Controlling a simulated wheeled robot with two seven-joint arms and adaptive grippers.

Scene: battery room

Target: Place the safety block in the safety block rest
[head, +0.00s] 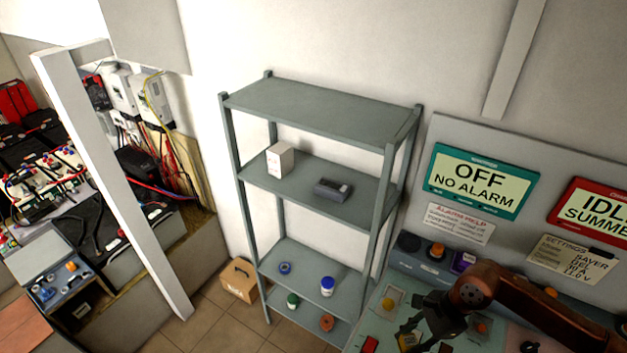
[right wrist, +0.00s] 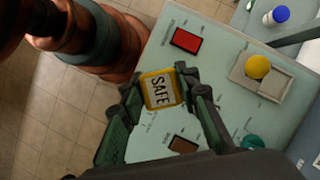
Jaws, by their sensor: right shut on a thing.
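The safety block (right wrist: 160,89) is a small yellow block with a pale face marked SAFE. In the right wrist view it sits between the two fingertips of my right gripper (right wrist: 161,93), which is shut on it above the pale green control panel (right wrist: 215,65). In the head view my right gripper (head: 425,335) is at the bottom right, over the panel, and mostly hides the block. I cannot tell which part is the safety block rest. My left gripper is not in view.
The panel bears a red rectangular button (right wrist: 186,40), a yellow round knob (right wrist: 258,67) on a grey plate, a brown button (right wrist: 183,145) and a teal knob (right wrist: 252,142). A grey shelf (head: 310,105) stands left of it. A cardboard box (head: 238,281) lies on the tiled floor.

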